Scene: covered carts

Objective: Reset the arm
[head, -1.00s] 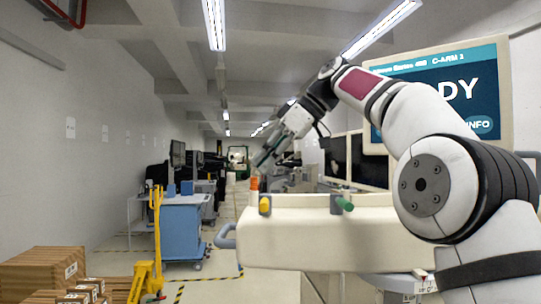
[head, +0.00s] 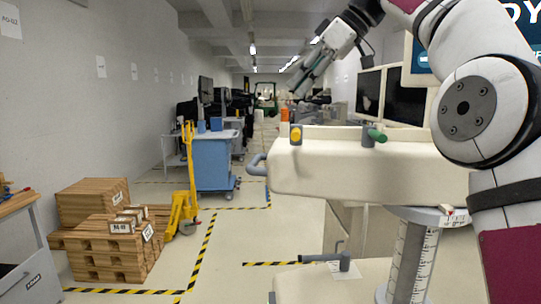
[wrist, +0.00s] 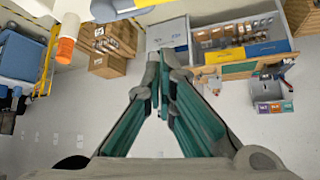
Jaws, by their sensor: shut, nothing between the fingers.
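My gripper (head: 302,86) is shut and empty, with green-padded fingers. In the head view it hangs in the air above the left end of a cream cart (head: 330,180), pointing down and left. In the wrist view its fingertips (wrist: 158,85) meet above the pale floor. My white arm reaches in from the right of the head view and bends over the cart. An orange piece (head: 284,114) stands at the cart's left end, below the fingertips. It also shows in the wrist view (wrist: 66,45), left of the fingers and apart from them.
The cart has a yellow knob (head: 296,135), a green knob (head: 376,136) and a screen (head: 522,55). Wooden boxes (head: 108,250), a yellow pallet jack (head: 188,190) and a blue cart (head: 213,163) stand to the left. A workbench (head: 18,203) is at the left edge. Taped floor lies between.

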